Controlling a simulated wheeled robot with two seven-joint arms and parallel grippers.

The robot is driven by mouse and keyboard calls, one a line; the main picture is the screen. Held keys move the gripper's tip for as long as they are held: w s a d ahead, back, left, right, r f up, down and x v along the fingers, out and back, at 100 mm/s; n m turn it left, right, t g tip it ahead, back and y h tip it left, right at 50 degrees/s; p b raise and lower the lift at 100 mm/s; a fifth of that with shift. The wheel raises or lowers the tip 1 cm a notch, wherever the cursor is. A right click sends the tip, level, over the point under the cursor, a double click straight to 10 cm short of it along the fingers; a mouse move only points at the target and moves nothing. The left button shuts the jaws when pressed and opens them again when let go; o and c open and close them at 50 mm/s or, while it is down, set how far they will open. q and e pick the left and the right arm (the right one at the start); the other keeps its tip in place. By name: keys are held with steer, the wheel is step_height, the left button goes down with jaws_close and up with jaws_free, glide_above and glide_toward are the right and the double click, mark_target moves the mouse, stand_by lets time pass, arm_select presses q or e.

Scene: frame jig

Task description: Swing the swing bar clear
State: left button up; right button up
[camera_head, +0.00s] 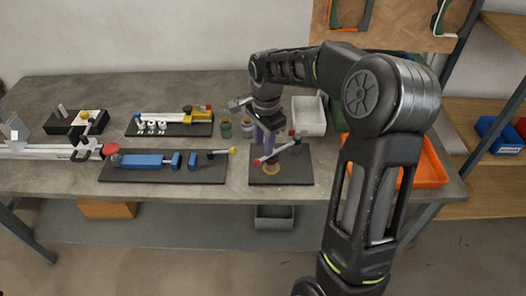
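The swing bar (283,149) is a thin grey bar with red ends, lying at a slant over a dark square base plate (300,174) on the bench. A ring-like yellow and purple part (271,169) sits on the plate below the bar. My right gripper (264,142) points down at the back left of this plate, with purple finger-like parts beside the bar. I cannot tell whether it touches the bar, or whether the fingers are open or shut. My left gripper is not in view.
Small jars (226,128) stand left of my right gripper. A white bin (309,116) and an orange tray (430,166) stand to the right, partly behind my arm. A dark board with blue blocks (143,161) and a board with yellow parts (168,124) lie left.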

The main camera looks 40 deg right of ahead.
mark_target(263, 158)
steer(key=shift+w+f, duration=0.15)
steer(key=shift+f, duration=2.15)
steer(key=shift+c, duration=0.3)
jaws_close()
